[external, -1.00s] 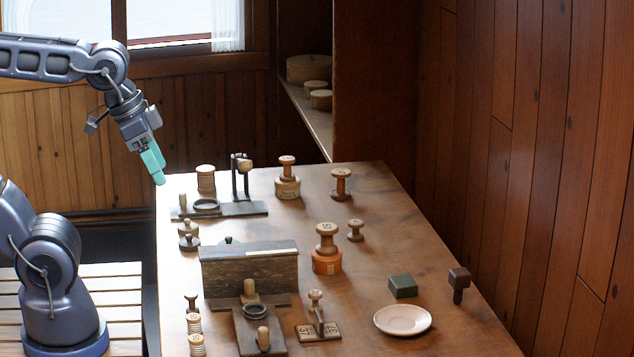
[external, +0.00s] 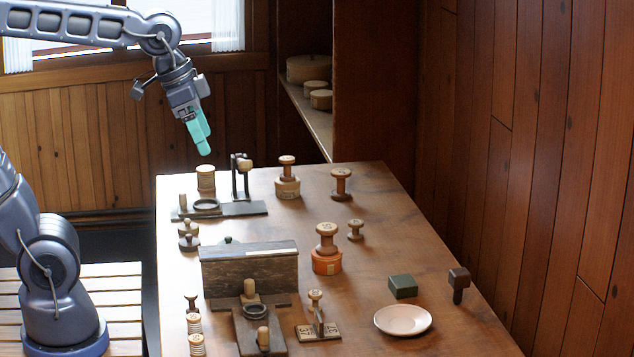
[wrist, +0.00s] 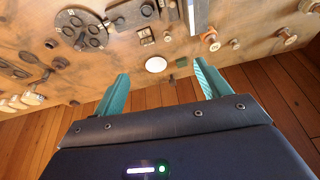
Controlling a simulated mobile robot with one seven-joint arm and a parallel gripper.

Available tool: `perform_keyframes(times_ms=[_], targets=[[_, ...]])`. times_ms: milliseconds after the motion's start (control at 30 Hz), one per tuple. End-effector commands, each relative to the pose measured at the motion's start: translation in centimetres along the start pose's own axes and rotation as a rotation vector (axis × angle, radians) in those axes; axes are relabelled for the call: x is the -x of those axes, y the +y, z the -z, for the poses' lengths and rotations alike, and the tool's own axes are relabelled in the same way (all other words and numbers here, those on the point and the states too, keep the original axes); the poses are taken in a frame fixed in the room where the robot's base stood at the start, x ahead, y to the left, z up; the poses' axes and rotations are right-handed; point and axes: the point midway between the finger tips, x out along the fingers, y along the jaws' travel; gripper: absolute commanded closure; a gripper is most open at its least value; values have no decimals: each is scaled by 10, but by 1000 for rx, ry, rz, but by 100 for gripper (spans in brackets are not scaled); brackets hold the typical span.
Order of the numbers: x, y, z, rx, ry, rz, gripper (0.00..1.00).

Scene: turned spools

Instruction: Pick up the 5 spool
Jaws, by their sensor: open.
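A turned wooden spool (external: 327,233) stands upright on an orange round base near the table's middle. Its top carries a dark mark that may be a 5, too small to read surely. A smaller spool (external: 315,296) with a marked top stands at the front by number plates. Other spools stand at the back (external: 287,164), at the back right (external: 341,184) and near the middle (external: 355,230); I see no clear numbers on them. My gripper (external: 203,148) is open and empty, in the air above the table's back left. Its teal fingers are apart in the wrist view (wrist: 160,85).
A grey-brown box (external: 249,272) stands at the table's left middle. A dark stand with a ring (external: 206,205) lies behind it. A white plate (external: 402,320), a green block (external: 403,287) and a brown mallet-like piece (external: 459,281) are at the front right.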

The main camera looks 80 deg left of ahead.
Motion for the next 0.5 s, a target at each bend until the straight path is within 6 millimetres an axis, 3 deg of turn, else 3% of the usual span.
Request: perform_keyframes(times_ms=[100, 500], targets=[[-3, -17, 35, -21, -17, -1, 24], [-28, -88, 138, -104, -53, -22, 24]])
